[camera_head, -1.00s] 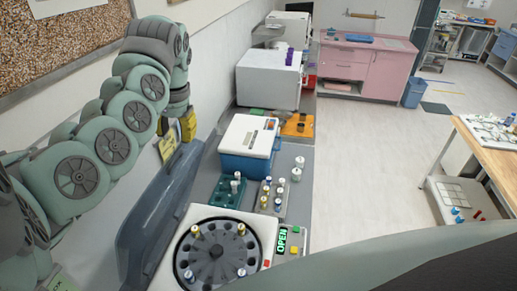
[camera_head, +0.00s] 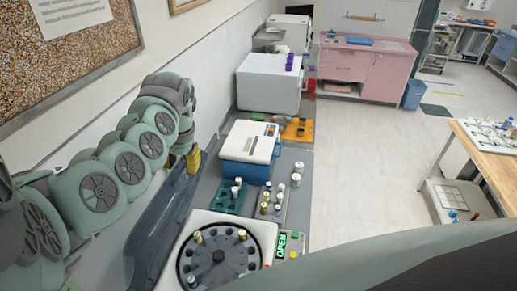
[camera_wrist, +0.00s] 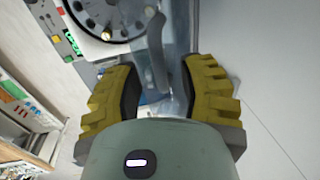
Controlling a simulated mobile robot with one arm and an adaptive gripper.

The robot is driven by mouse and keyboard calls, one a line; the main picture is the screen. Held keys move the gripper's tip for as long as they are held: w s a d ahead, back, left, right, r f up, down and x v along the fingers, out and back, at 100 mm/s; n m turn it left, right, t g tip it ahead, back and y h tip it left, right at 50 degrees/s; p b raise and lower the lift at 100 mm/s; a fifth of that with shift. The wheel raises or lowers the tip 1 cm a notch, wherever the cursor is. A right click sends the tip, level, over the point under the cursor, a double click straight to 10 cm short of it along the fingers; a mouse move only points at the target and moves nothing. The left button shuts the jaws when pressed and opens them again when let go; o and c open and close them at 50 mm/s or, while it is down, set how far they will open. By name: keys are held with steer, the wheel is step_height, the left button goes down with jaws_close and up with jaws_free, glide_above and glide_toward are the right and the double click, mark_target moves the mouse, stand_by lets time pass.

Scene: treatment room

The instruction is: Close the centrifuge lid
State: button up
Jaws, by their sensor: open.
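The centrifuge (camera_head: 262,232) stands on the bench at the bottom of the head view, with a dark round rotor holding a few capped tubes and a green "OPEN" display. Its translucent blue-grey lid (camera_head: 160,232) is raised, standing up along the wall side. My gripper (camera_head: 193,160) is at the far upper end of the lid, partly hidden by my arm. In the wrist view, the open yellow fingers of my gripper (camera_wrist: 160,72) are spread on either side of part of the lid (camera_wrist: 157,80). I cannot tell whether they touch it. The rotor (camera_wrist: 108,12) shows at the top.
Beyond the centrifuge are a teal tube rack (camera_head: 226,198), a rack of small vials (camera_head: 273,207) and a blue-and-white device (camera_head: 248,150). An orange tray (camera_head: 297,130) and a white machine (camera_head: 268,82) stand farther back. The wall is close on the left.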

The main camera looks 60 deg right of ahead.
jaws_close()
stand_by(0.6)
